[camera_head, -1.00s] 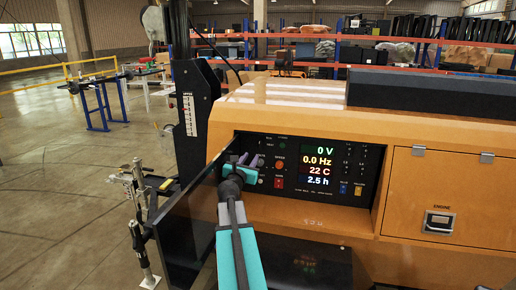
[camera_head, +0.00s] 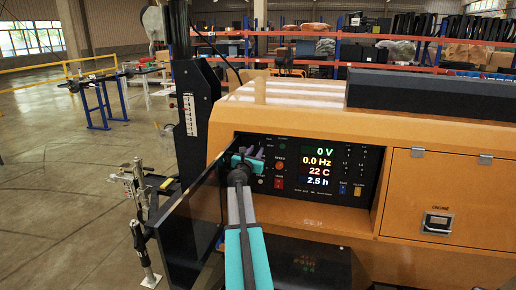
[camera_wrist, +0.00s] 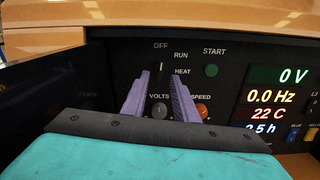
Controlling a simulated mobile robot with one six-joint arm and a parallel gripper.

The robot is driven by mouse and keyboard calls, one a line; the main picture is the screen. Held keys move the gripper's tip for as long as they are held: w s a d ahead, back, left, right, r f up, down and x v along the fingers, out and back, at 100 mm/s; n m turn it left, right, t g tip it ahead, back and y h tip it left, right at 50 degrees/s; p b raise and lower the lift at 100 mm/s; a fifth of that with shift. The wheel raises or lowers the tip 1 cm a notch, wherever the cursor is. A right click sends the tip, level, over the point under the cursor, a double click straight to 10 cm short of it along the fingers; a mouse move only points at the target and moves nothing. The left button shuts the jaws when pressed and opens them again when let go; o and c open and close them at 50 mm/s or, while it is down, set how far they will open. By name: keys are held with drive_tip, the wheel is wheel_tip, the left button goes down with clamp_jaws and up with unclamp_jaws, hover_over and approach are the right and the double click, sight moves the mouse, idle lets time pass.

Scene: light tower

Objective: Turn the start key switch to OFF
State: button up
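The start key switch (camera_wrist: 161,75) is a dark knob on the black panel in the wrist view, below the OFF label and left of RUN and HEAT. Its pale mark points up toward OFF. My gripper (camera_wrist: 161,78) has its two purple fingers on either side of the switch, with a dark gap between them. It looks open; contact with the switch cannot be made out. In the head view my gripper (camera_head: 252,153) is at the panel's upper left and hides the switch.
The VOLTS knob (camera_wrist: 159,110) sits just below, between the fingers. The SPEED knob (camera_wrist: 202,110) and green START button (camera_wrist: 211,70) are to the right. The lit display (camera_head: 318,166) reads 0 V. An open dark door (camera_head: 190,205) stands close on the left.

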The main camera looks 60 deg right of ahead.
sight(259, 146)
drive_tip(key=shift+p+x, duration=0.35)
drive_tip(key=shift+x, duration=1.7)
drive_tip(key=shift+c, duration=0.3)
